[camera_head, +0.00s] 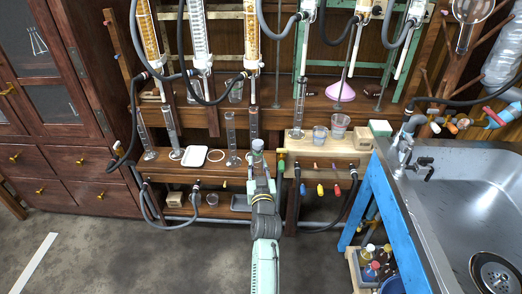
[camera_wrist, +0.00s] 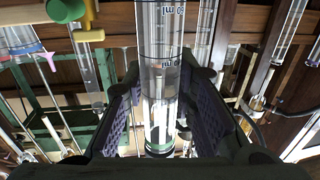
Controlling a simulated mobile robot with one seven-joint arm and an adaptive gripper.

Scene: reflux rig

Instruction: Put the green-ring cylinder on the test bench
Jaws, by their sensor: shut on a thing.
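My gripper (camera_wrist: 158,110) is shut on a clear graduated cylinder (camera_wrist: 160,45), with one dark finger on each side of it. Its printed scale and "ml" marking show, and a greenish ring (camera_wrist: 158,147) shows at its near end in the wrist view.
Other clear cylinders (camera_head: 232,135) stand on the bench to the left, with a white tray (camera_head: 194,156) and a ring. A wooden block with valves (camera_head: 325,150), beakers (camera_head: 320,134) and a sink (camera_head: 460,200) lie to the right. Hoses hang in front of the bench.

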